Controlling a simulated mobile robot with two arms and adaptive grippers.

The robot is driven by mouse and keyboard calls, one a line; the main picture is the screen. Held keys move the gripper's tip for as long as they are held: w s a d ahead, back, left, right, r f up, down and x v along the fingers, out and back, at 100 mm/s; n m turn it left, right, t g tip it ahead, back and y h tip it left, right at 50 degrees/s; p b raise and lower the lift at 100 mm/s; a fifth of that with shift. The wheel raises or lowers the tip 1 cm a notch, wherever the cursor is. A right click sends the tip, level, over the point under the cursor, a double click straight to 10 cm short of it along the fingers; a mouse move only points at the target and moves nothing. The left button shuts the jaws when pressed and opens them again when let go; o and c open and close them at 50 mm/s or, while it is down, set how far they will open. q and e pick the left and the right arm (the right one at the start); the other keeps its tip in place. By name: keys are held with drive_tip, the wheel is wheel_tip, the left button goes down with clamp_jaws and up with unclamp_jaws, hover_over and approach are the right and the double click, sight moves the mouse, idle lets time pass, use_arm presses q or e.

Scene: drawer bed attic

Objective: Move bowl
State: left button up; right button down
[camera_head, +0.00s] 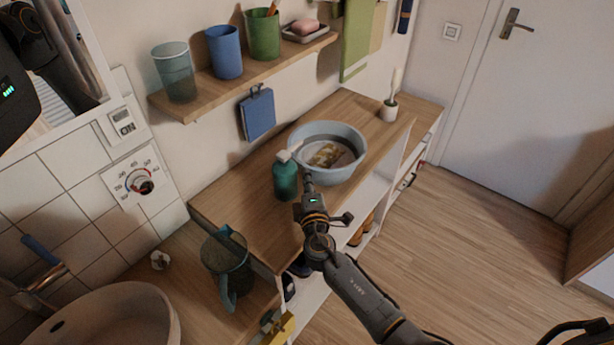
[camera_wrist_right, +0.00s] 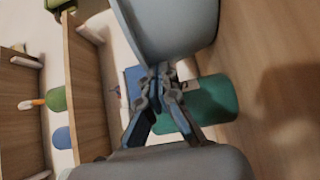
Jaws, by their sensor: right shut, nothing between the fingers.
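A light blue-grey bowl (camera_head: 346,173) stands on the wooden counter, with a brown and yellow patch visible inside it. My right gripper (camera_head: 307,179) is at the bowl's near left side, between the bowl and a green pump bottle (camera_head: 285,178). In the right wrist view the gripper (camera_wrist_right: 160,70) is shut and empty, its fingertips close to the wall of the bowl (camera_wrist_right: 178,25). The green bottle (camera_wrist_right: 212,100) shows just behind the fingers. I cannot tell whether the fingertips touch the bowl.
A dark pitcher (camera_head: 228,262) and a round basin (camera_head: 105,318) stand on the lower surface at left. A wall shelf (camera_head: 215,92) with cups hangs above the counter (camera_head: 232,197). Open floor (camera_head: 470,240) lies at right.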

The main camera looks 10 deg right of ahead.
sight(339, 156)
drive_tip(key=shift+w+d, duration=0.25)
drive_tip(key=shift+d, duration=0.1)
drive_tip(key=w+d+b, duration=0.2)
drive_tip(key=w+d, duration=0.1)
drive_tip(key=w+d+b, duration=0.2)
drive_tip(key=d, duration=0.2)
drive_tip(key=w+d+b, duration=0.2)
drive_tip(key=w+d, duration=0.1)
drive_tip(key=d, duration=0.1)
drive_tip(key=shift+w, duration=0.3)
drive_tip(key=shift+w+d, duration=0.2)
drive_tip(key=shift+d, duration=0.1)
drive_tip(key=shift+s, duration=0.1)
